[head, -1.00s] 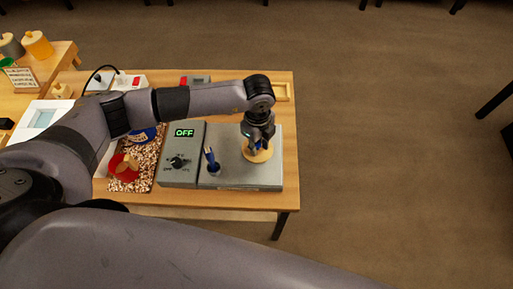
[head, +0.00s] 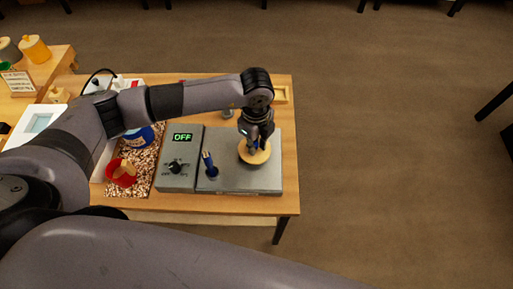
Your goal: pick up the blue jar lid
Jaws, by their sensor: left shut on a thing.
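My left gripper (head: 254,147) points down over the right part of the grey hotplate unit and is shut on a round tan lid (head: 259,157). The lid is a flat disc, its middle partly hidden by the fingers. I cannot tell whether it touches the plate or is just above it. A blue jar (head: 137,138) stands left of the hotplate, partly hidden behind my left arm. My right gripper is not in view.
The grey hotplate (head: 270,182) has a dial and an OFF display (head: 182,137). A blue holder with brushes (head: 209,166) stands left of the lid. A red cup (head: 121,174) sits on a speckled mat (head: 148,179).

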